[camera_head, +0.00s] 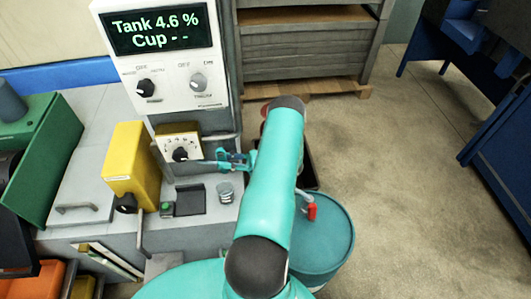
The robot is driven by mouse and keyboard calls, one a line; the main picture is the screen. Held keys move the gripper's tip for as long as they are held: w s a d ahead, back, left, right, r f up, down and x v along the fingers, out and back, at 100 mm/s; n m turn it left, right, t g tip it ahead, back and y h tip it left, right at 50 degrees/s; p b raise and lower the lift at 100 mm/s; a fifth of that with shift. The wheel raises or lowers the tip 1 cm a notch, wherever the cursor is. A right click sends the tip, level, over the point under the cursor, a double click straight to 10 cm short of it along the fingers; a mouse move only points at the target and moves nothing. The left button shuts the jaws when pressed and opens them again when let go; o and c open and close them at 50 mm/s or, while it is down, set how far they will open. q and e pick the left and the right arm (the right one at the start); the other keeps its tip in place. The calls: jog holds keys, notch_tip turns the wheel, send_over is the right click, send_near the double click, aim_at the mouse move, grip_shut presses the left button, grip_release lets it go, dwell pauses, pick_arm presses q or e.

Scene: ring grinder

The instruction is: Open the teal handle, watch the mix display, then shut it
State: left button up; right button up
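The mix display (158,29) is at the upper left and reads "Tank 4.6 %" and "Cup - -". A small teal and dark part (235,159) shows just left of my teal arm. It seems to be my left gripper, close to a thin grey pipe on the machine front. I cannot make out its fingers clearly, nor whether they hold anything. I cannot pick out the teal handle apart from this part. My arm link hides what lies behind it. My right gripper is not in view.
A small metal cup (225,192) stands on the grey bench below the gripper. A yellow box (133,166) and a dial (181,147) are to the left. A teal drum (325,240) stands right of my arm. The floor at right is clear.

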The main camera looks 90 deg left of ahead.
pick_arm(q)
jog(key=shift+o, duration=1.1)
jog(key=shift+w, duration=0.2)
jog(key=shift+w+f, duration=0.1)
